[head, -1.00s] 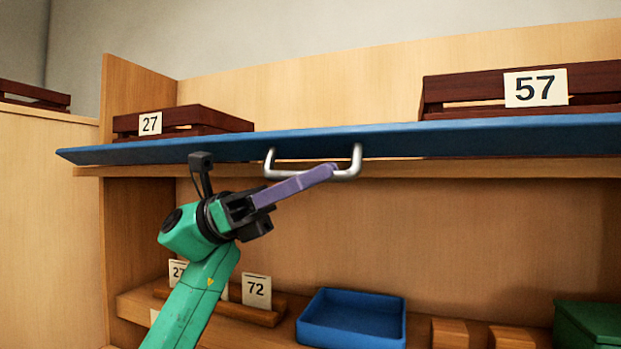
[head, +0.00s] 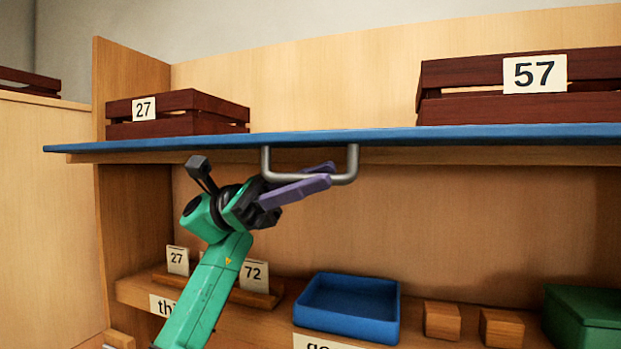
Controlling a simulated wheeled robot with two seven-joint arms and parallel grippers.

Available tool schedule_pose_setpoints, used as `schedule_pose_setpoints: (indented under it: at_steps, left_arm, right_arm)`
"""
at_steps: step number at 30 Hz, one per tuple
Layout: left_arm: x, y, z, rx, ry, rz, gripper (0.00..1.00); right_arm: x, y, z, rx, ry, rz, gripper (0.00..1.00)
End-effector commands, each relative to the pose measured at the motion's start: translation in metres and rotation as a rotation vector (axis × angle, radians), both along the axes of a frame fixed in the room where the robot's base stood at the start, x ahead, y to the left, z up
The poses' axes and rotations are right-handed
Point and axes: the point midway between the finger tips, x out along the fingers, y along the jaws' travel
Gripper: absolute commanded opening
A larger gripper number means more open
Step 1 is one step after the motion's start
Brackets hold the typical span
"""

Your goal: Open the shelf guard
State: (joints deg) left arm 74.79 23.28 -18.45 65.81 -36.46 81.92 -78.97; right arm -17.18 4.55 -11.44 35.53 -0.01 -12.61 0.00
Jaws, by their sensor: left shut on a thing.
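The shelf guard (head: 420,137) is a long blue panel along the front of the upper shelf. I see it nearly edge-on, lying close to level. A grey metal U-shaped handle (head: 353,165) hangs from it near the middle. My left gripper (head: 322,175) reaches up from below left, and its purple fingers are shut on the handle's lower bar. The fingers hide part of that bar. My right gripper is not in view.
Dark red crates labelled 27 (head: 195,113) and 57 (head: 450,106) stand above the guard's edge. The lower shelf holds a blue tray (head: 349,323), two wooden blocks (head: 442,321), a green box (head: 590,315) and number cards (head: 254,275).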

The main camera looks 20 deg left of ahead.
Motion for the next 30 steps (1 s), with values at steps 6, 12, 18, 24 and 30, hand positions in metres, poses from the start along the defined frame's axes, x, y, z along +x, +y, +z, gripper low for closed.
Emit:
schedule_pose_setpoints:
  at_steps: [6,12,18,24,30]
  left_arm:
    - [0.0,0.001,0.001,-0.003,0.0,0.002,0.0]
    - [0.0,0.0,0.001,-0.002,0.001,0.001,0.47]
    - [0.0,0.001,0.0,-0.002,0.002,0.001,0.47]
    - [0.006,0.019,-0.008,-0.001,0.002,0.004,0.47]
    - [0.017,0.059,-0.022,-0.003,0.004,0.005,0.47]
  right_arm:
    - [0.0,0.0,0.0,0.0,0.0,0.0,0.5]
    - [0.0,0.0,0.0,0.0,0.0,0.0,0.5]
    - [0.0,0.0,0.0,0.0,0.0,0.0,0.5]
    - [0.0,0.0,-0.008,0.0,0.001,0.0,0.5]
    - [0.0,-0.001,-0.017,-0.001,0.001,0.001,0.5]
